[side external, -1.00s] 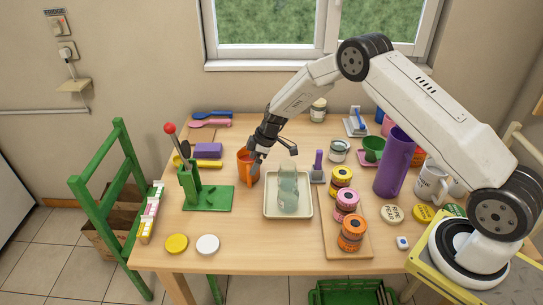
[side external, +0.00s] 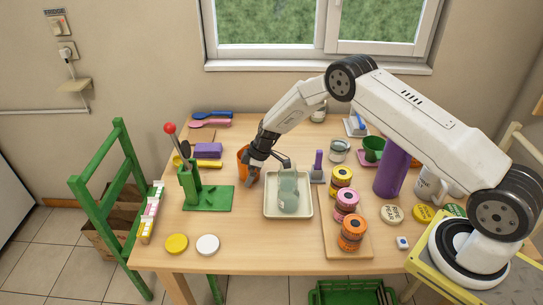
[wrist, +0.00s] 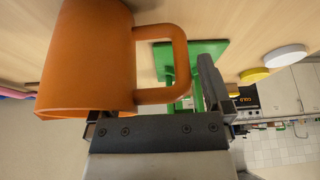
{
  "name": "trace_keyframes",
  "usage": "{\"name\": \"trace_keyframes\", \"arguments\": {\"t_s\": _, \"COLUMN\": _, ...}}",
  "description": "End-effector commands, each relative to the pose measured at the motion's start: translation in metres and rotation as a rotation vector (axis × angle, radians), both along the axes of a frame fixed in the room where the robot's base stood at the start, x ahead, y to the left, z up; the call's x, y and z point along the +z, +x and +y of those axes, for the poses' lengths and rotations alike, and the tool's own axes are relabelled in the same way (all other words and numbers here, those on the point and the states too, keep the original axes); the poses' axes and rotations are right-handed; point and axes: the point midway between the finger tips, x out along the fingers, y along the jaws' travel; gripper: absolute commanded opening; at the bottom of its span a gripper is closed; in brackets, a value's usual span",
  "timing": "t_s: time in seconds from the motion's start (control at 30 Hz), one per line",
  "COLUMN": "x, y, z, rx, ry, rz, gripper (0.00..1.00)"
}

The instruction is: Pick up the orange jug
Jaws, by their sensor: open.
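The orange jug (side external: 243,165) stands on the table left of the cream tray, partly hidden behind my gripper. My gripper (side external: 267,171) is open, low beside the jug on its tray side. In the wrist view the jug (wrist: 85,60) fills the left, with its squared handle (wrist: 178,50) pointing right. The handle lies between my two fingers in that view. The right finger (wrist: 209,82) is apart from the handle. The other finger's tip is hidden by the jug, so I cannot tell whether it touches.
A cream tray (side external: 288,216) with a translucent green bottle (side external: 288,192) is close to the right. A green stand with a red-knobbed lever (side external: 190,185) is to the left. A purple block (side external: 208,150) lies behind left. Bare table (side external: 235,225) is in front.

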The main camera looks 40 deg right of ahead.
Motion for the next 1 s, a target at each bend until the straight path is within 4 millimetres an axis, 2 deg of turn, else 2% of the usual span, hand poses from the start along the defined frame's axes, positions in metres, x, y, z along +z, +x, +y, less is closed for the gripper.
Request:
{"name": "trace_keyframes", "arguments": {"t_s": 0.3, "x": 0.0002, "y": -0.0002, "z": -0.0002, "rx": 0.0, "ry": 0.0, "rz": 0.0, "gripper": 1.0}}
{"name": "trace_keyframes", "arguments": {"t_s": 0.33, "x": 0.0002, "y": -0.0002, "z": -0.0002, "rx": 0.0, "ry": 0.0, "rz": 0.0, "gripper": 0.97}}
{"name": "trace_keyframes", "arguments": {"t_s": 0.63, "x": 0.0001, "y": -0.0002, "z": -0.0001, "rx": 0.0, "ry": 0.0, "rz": 0.0, "gripper": 0.02}}
{"name": "trace_keyframes", "arguments": {"t_s": 1.0, "x": 0.0019, "y": 0.0007, "z": -0.0002, "rx": 0.0, "ry": -0.001, "rz": -0.002, "gripper": 0.0}}
